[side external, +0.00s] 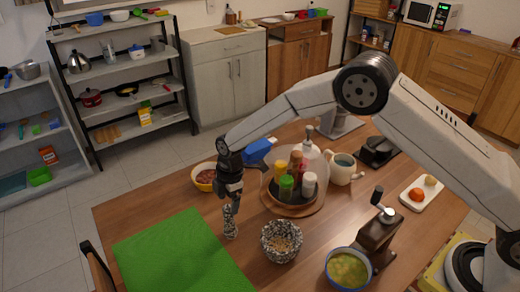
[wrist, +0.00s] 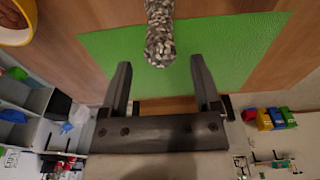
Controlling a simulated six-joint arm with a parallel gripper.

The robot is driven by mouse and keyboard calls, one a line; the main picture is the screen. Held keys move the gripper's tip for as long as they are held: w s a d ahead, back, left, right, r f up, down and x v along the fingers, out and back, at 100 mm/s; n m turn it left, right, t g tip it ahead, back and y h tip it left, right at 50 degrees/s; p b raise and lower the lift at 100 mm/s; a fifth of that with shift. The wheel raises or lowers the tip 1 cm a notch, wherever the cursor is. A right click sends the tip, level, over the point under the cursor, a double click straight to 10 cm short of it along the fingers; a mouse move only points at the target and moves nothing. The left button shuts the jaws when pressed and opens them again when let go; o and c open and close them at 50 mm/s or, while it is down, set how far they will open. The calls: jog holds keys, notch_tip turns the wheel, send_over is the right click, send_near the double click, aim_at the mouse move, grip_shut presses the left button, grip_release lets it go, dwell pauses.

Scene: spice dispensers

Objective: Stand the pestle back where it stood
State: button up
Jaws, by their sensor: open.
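The speckled grey pestle (side external: 230,222) is roughly upright at the right edge of the green mat, left of the speckled mortar (side external: 281,251). Its lower end appears to meet the wooden table, but I cannot tell for sure that it touches. My gripper (side external: 232,203) points down right above the pestle, at its upper end. In the wrist view the pestle (wrist: 160,40) lies at top centre, in line with the gap between my open fingers (wrist: 161,66), with space on both sides. The mortar holds something light brown and is not in the wrist view.
The green mat (side external: 185,255) lies flat to the left. Spice bottles under a clear dome stand on a round wooden board (side external: 296,210) behind right. A yellow bowl (side external: 204,177) is behind the gripper. A grinder (side external: 377,235) and soup bowl (side external: 348,270) stand front right.

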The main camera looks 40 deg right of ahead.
jog(key=shift+d+r, duration=0.2)
jog(key=shift+r, duration=1.4)
jog(key=shift+d+r, duration=0.2)
jog(key=shift+r, duration=1.35)
jog(key=s+d+r+m+t, duration=0.1)
jog(key=s+d+r+m, duration=0.5)
jog(key=s+d+m, duration=0.75)
jog(key=s+d, duration=0.1)
jog(key=s, duration=0.2)
jog(key=s+d+m+t+h, duration=0.1)
jog(key=s+d+m, duration=0.3)
jog(key=s, duration=0.3)
jog(key=shift+s+d+r+t, duration=0.15)
jog(key=shift+s+d+t, duration=0.05)
jog(key=shift+d+t, duration=0.15)
